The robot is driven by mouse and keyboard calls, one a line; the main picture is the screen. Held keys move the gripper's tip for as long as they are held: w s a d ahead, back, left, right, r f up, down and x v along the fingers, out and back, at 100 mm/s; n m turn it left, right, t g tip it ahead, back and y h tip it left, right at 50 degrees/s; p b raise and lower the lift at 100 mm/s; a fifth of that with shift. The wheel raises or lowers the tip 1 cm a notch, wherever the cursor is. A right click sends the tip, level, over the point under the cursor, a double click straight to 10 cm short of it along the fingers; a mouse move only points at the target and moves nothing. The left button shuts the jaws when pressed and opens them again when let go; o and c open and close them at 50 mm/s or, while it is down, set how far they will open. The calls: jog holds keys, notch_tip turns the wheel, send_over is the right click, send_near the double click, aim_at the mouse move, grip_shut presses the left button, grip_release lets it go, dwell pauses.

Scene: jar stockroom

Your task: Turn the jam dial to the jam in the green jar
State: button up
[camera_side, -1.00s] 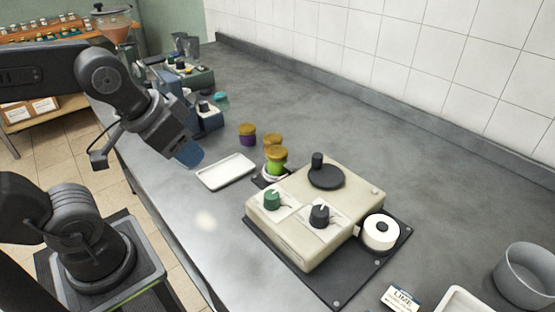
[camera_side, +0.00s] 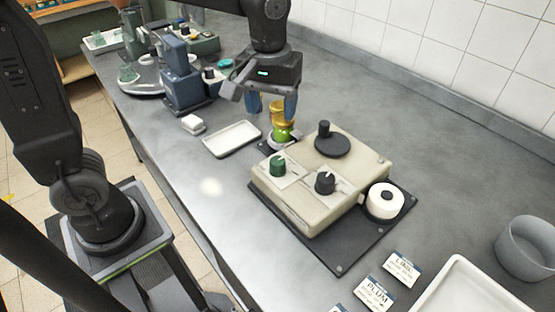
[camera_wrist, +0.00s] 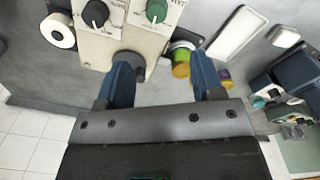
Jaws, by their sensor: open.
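The cream machine (camera_side: 300,205) has a green dial (camera_side: 277,165) and a black dial (camera_side: 324,182) on its front; which is the jam dial I cannot read. In the wrist view the green dial (camera_wrist: 156,11) and black dial (camera_wrist: 95,13) show at the top edge. The green jar (camera_side: 282,134), gold-lidded, stands behind the machine; it also shows in the wrist view (camera_wrist: 181,48). A purple jar (camera_wrist: 224,74) is near it. My gripper (camera_side: 272,112) is open and empty, its blue fingers above and around the jar area; depth is unclear. It is apart from the dials.
A dark crank disc (camera_side: 332,145) with an upright handle tops the machine. A white label roll (camera_side: 385,201) is at its right. A white tray (camera_side: 232,139) lies left of the jars. Label cards (camera_side: 374,293) and a grey bin (camera_side: 527,248) are at front right.

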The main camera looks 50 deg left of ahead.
aim_at(277, 161)
jog(key=shift+n, duration=0.3)
jog(key=f, duration=0.9)
jog(key=w+f, duration=0.1)
jog(key=f, duration=0.4)
jog(key=shift+d+f, duration=0.25)
jog(key=shift+c, duration=0.2)
jog(key=c, duration=0.9)
jog(key=shift+m, duration=0.4)
jog(key=m, duration=0.4)
jog(key=shift+m, duration=2.5)
